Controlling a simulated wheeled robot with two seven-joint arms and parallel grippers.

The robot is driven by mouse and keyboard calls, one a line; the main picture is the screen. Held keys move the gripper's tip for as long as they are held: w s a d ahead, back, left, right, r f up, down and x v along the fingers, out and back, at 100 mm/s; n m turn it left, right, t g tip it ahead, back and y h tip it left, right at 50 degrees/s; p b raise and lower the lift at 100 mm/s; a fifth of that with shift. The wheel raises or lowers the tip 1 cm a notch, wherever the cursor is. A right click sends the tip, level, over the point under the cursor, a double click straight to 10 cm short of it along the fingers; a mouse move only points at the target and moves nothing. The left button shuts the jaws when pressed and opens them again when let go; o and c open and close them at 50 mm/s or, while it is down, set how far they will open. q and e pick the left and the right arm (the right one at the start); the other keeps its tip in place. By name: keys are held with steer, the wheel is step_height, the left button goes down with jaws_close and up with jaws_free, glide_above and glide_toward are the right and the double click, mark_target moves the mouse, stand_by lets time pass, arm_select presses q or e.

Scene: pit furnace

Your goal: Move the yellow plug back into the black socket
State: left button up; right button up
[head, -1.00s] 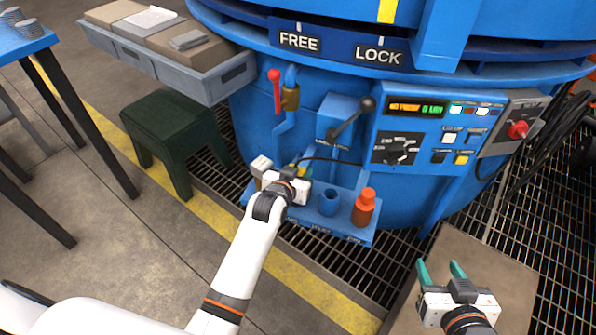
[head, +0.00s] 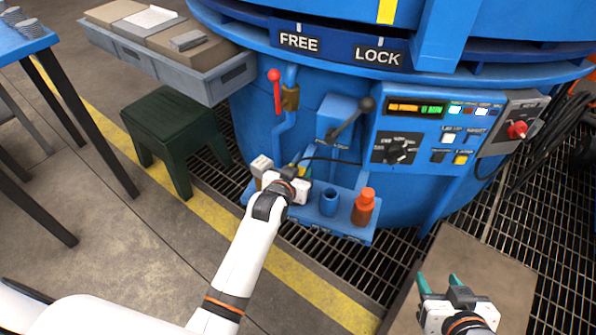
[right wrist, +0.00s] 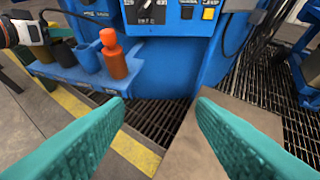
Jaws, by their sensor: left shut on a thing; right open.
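The yellow plug (head: 303,171) shows only as a small yellow patch behind my left gripper, at the left part of the blue shelf on the furnace front. A thin black cable (head: 335,160) arcs from there towards the control panel. My left gripper (head: 284,178) is shut on the plug; its own body hides its fingertips and most of the plug.
The blue shelf (head: 345,228) holds a blue cup (head: 328,202) and an orange bottle (head: 363,207). A lever with a black knob (head: 367,104) and the control panel (head: 425,140) are above. A green stool (head: 175,135) stands left. Open grating surrounds the furnace's foot.

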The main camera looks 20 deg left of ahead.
steer(key=shift+s, duration=0.1)
stand_by(0.5)
arm_select(q)
steer(key=shift+p, duration=0.45)
arm_select(e)
steer(key=shift+s+d+f+g, duration=0.25)
steer(key=shift+s+f+g, duration=0.35)
steer(key=shift+s, duration=0.1)
steer(key=shift+s+d+f+g, duration=0.25)
steer(key=shift+s+f+g, duration=0.3)
steer(key=shift+s, duration=0.15)
steer(key=shift+w, duration=0.1)
arm_select(q)
steer(key=shift+f, duration=0.25)
arm_select(e)
steer(key=shift+w+a+r+t, duration=0.15)
steer(key=shift+w+r+t, duration=0.3)
steer(key=shift+w, duration=0.15)
arm_select(q)
steer(key=shift+f+b, duration=0.3)
steer(key=shift+f, duration=0.05)
arm_select(e)
steer(key=shift+w+a+r+t, duration=0.2)
steer(key=shift+w+r+t, duration=0.05)
steer(key=shift+w+t, duration=0.15)
arm_select(q)
steer(key=o, duration=0.7)
arm_select(e)
steer(key=shift+s, duration=0.1)
